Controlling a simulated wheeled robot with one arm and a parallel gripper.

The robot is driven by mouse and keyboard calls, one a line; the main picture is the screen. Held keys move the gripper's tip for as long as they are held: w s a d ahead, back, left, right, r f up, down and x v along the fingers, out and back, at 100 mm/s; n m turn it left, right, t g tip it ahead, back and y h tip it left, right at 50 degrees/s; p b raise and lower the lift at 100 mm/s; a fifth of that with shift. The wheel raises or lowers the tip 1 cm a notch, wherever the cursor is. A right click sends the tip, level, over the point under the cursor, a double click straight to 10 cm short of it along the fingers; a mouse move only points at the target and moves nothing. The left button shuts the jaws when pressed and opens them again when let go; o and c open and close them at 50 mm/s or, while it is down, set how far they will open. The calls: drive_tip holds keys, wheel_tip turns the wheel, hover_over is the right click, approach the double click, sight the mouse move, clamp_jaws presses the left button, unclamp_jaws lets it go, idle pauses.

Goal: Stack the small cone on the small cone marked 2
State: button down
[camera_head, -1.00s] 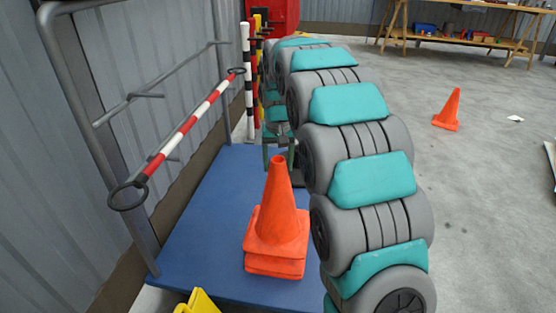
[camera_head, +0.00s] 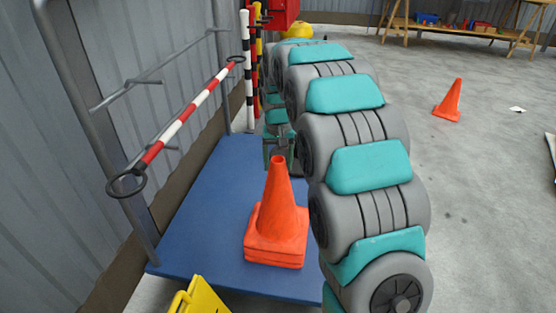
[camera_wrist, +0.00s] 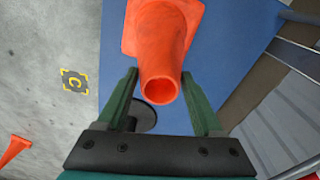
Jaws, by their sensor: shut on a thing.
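An orange cone (camera_head: 280,205) sits nested over another orange cone, of which only the base (camera_head: 272,261) shows, on a blue platform (camera_head: 225,175). The two bases lie close together and the stack is upright. No number shows on either cone. My gripper (camera_wrist: 160,75) is shut on the upper cone near its tip, with a green finger on each side in the wrist view. The cone's open round top (camera_wrist: 160,90) points toward the wrist camera.
A red-and-white bar (camera_head: 187,118) and grey rail frame (camera_head: 95,120) flank the platform's left side. Striped poles (camera_head: 250,75) stand behind. A yellow object (camera_head: 203,297) is at the front. Another orange cone (camera_head: 449,101) stands on open floor at right.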

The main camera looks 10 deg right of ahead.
drive_tip(key=shift+f+b, duration=0.3)
drive_tip(key=shift+f, duration=0.9)
unclamp_jaws()
wheel_tip(320, 180, up, 8)
drive_tip(key=s, duration=0.1)
drive_tip(key=s+f+n+g+p, duration=0.1)
drive_tip(key=s+f+n+g, duration=0.1)
drive_tip(key=s, duration=4)
drive_tip(key=shift+s+f+g, duration=0.2)
drive_tip(key=shift+f+g, duration=0.1)
